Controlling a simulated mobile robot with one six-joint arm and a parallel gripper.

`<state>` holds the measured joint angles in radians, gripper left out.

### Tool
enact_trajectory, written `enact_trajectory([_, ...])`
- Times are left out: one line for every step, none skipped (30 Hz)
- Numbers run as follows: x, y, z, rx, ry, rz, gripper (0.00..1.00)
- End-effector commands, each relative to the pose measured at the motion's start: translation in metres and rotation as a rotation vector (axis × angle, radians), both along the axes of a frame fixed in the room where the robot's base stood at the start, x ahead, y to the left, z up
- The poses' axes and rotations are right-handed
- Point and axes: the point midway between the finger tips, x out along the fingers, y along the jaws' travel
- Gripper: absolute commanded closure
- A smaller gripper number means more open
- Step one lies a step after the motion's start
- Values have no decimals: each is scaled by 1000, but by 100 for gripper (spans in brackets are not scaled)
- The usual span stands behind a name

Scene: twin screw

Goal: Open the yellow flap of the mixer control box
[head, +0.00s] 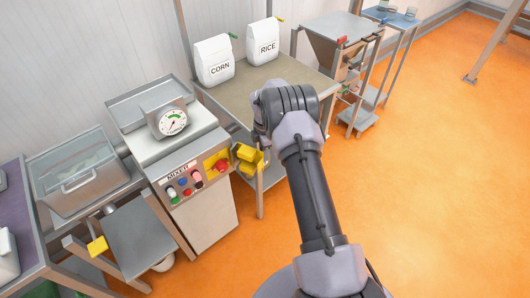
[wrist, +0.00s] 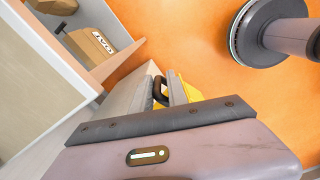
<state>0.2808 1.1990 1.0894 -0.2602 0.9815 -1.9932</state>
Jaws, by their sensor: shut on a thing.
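The mixer control box (head: 190,179) stands at the centre left in the head view, with coloured buttons on its front. A red button (head: 221,166) shows uncovered in a yellow housing at its right end. The yellow flap (head: 246,153) stands out to the right of this housing, swung away from the button. In the wrist view, part of the yellow flap (wrist: 186,90) shows beyond my gripper (wrist: 164,92). My gripper is shut on its dark handle (wrist: 159,88). In the head view, my arm hides most of the gripper and part of the flap.
A table (head: 240,95) behind my arm holds a CORN bag (head: 214,60) and a RICE bag (head: 263,42). A dial scale (head: 172,121) sits on top of the mixer. A steel hopper (head: 335,38) stands farther back. The orange floor (head: 440,170) at right is clear.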

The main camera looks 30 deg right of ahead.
Motion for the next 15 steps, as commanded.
enact_trajectory([2, 5, 1, 5, -4, -1, 100])
enact_trajectory([2, 5, 1, 6, -3, -1, 79])
enact_trajectory([2, 5, 1, 5, -3, 0, 71])
enact_trajectory([2, 5, 1, 5, -3, 0, 67])
enact_trajectory([2, 5, 1, 5, -3, 0, 67])
enact_trajectory([2, 4, 1, 5, -3, 0, 67])
enact_trajectory([2, 4, 1, 5, -3, 0, 67])
enact_trajectory([2, 4, 1, 5, -3, 0, 67])
enact_trajectory([1, 4, 1, 4, -1, 0, 67])
enact_trajectory([1, 4, 1, 4, -1, 0, 67])
enact_trajectory([1, 4, 1, 4, -1, 0, 67])
enact_trajectory([1, 4, 1, 4, -1, 0, 67])
enact_trajectory([1, 3, 0, 4, -1, 0, 67])
enact_trajectory([1, 3, 0, 4, -1, 0, 67])
enact_trajectory([1, 3, 0, 4, -1, 0, 67])
